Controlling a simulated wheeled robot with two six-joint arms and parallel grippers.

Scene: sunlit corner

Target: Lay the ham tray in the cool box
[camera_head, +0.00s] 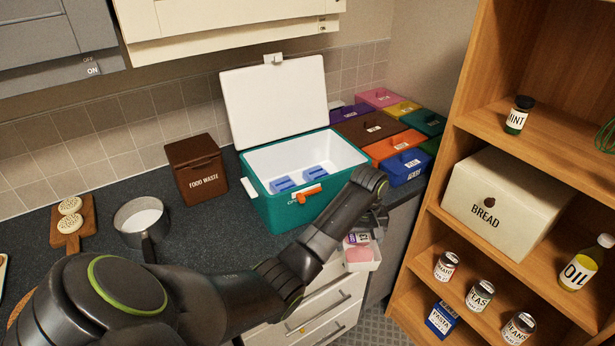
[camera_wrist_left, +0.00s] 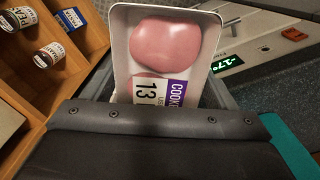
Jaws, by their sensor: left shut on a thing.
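The ham tray (camera_wrist_left: 165,60) is a white tray with pink ham and a purple-and-white label. My left gripper (camera_wrist_left: 168,100) is shut on it. In the head view the ham tray (camera_head: 361,256) hangs beyond the counter's front edge, in front of and below the cool box, and the gripper (camera_head: 372,222) is partly hidden behind its wrist. The cool box (camera_head: 285,217) is teal with a white inside, and its white lid (camera_head: 275,98) stands open at the back. Blue ice packs (camera_head: 299,179) lie inside it. My right gripper is not in view.
A brown food waste bin (camera_head: 197,168) stands left of the cool box. Several coloured boxes (camera_head: 404,165) stand to its right. A pan (camera_head: 141,217) and a board (camera_head: 72,225) are at the left. Wooden shelves (camera_head: 447,225) with a bread box (camera_head: 503,204) rise at the right.

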